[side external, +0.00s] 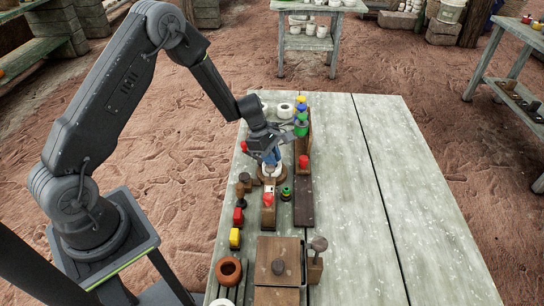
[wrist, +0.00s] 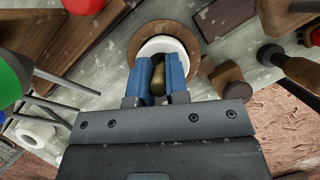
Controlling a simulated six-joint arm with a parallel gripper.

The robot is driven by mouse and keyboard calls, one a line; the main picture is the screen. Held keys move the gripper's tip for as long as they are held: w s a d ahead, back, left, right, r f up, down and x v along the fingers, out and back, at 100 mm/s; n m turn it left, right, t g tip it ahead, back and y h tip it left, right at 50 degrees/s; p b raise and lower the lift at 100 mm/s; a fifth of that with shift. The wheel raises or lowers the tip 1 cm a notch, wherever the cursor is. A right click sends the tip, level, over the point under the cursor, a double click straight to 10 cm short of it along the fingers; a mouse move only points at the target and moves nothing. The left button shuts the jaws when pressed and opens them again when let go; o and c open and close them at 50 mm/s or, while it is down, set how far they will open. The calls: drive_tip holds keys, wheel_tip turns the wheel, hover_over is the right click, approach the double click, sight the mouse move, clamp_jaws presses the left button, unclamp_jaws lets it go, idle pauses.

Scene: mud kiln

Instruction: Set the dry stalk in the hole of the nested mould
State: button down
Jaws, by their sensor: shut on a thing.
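My gripper (side external: 271,160) has blue fingers and points down over the nested mould (side external: 259,179), near the middle of the row of things on the table. In the wrist view the mould shows as a white ring in a round brown wooden base (wrist: 144,31). My gripper (wrist: 160,76) is shut on a brownish piece, seemingly the dry stalk (wrist: 157,82), between the fingers. The fingers cover the near part of the white ring. The hole and the stalk's lower end are hidden, so I cannot tell whether the stalk is in the hole.
A wooden rack with coloured pieces and a green cylinder (side external: 301,128) stands close behind my gripper. A dark plank (side external: 303,205), a red-topped wooden block (side external: 268,212) and a lidded wooden box (side external: 267,261) are nearer. The table's right side (side external: 400,200) is clear.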

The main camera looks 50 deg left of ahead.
drive_tip(key=c, duration=0.6)
unclamp_jaws()
drive_tip(key=shift+o, duration=0.2)
idle(0.3)
drive_tip(key=shift+r, duration=3.5)
